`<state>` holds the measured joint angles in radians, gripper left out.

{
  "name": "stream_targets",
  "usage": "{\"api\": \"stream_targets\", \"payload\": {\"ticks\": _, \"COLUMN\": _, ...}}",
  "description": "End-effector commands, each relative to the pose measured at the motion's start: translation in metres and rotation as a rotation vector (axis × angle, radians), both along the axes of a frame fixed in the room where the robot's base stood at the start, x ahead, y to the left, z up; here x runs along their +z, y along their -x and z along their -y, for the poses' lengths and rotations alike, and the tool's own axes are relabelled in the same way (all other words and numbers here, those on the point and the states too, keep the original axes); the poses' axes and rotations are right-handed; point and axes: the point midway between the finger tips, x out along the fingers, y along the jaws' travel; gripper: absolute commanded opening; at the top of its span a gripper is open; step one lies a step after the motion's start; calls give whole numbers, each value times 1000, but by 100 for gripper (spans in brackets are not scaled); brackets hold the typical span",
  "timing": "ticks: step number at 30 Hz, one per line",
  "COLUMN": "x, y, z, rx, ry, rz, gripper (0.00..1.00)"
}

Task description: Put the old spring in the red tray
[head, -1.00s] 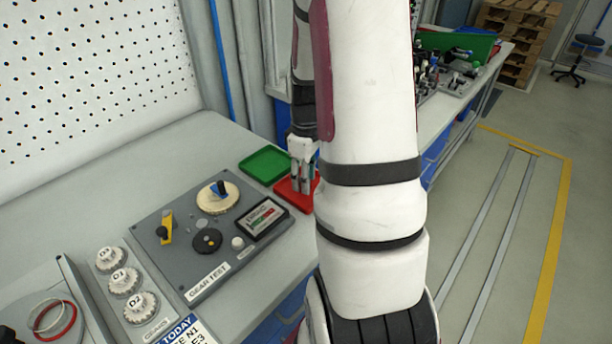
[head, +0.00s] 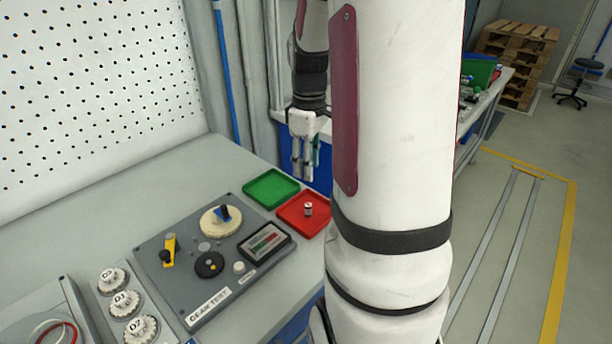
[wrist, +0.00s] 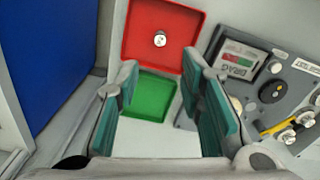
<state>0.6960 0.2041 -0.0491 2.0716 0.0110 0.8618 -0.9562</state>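The old spring (head: 308,208) is a small silvery piece that rests inside the red tray (head: 290,219) in the head view. In the wrist view the spring (wrist: 160,40) lies near the middle of the red tray (wrist: 138,15). My gripper (head: 302,177) hangs above and behind the tray, clear of the spring. In the wrist view my gripper (wrist: 165,100) has its teal-padded fingers wide apart with nothing between them. The spring's fine coils are too small to tell.
A green tray (head: 271,188) sits beside the red one and looks empty. The grey gear test board (head: 180,290) carries a cream disc, a black disc, a yellow lever and a gauge (head: 266,242). Several white gears (head: 126,303) stand at the front left. A pegboard (head: 90,80) backs the bench.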

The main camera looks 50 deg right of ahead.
Motion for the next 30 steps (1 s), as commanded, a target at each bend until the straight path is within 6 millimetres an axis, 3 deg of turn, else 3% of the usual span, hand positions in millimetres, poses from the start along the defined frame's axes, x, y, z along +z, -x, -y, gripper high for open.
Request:
{"api": "stream_targets", "payload": {"ticks": 5, "x": 24, "y": -5, "z": -29, "rx": -7, "ry": 17, "rz": 27, "gripper": 35}}
{"api": "stream_targets", "payload": {"ticks": 11, "x": 71, "y": 3, "z": -114, "rx": -50, "ry": 44, "rz": 111, "gripper": 35}}
{"api": "stream_targets", "payload": {"ticks": 15, "x": 95, "y": 25, "z": -171, "rx": -89, "ry": 45, "rz": 177, "gripper": 35}}
{"api": "stream_targets", "payload": {"ticks": 21, "x": 109, "y": 70, "z": -235, "rx": -143, "ry": 16, "rz": 271, "gripper": 35}}
{"api": "stream_targets", "payload": {"ticks": 25, "x": 110, "y": 95, "z": -258, "rx": -173, "ry": -10, "rz": 312, "gripper": 35}}
{"api": "stream_targets", "payload": {"ticks": 30, "x": 107, "y": 112, "z": -271, "rx": -198, "ry": -33, "rz": 338, "gripper": 35}}
